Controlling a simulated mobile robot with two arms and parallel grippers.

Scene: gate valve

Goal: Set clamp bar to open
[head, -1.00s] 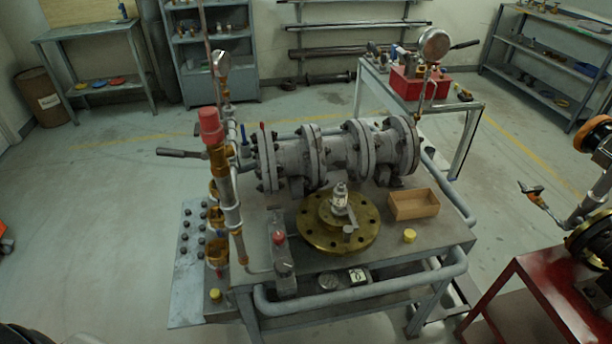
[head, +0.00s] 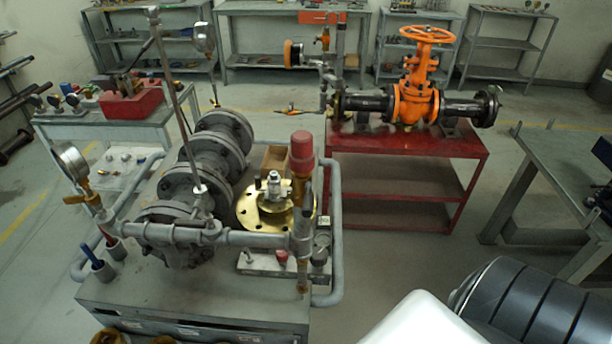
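I cannot tell for sure which part is the clamp bar. A long thin grey bar (head: 172,95) stands tilted above the grey flanged pipe assembly (head: 195,175) on the near workbench (head: 180,300). A horizontal grey pipe (head: 255,239) runs in front of the assembly to an upright with a red cap (head: 302,153). A brass flange (head: 252,212) with a silver fitting (head: 273,187) lies on the bench, partly hidden by that upright. Neither of my grippers is in view.
An orange gate valve (head: 415,95) with an orange handwheel (head: 428,35) sits on a red table (head: 405,142). A red bin (head: 130,104) is on a side table. A grey table (head: 575,165) stands at right. Floor is open between the red and grey tables.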

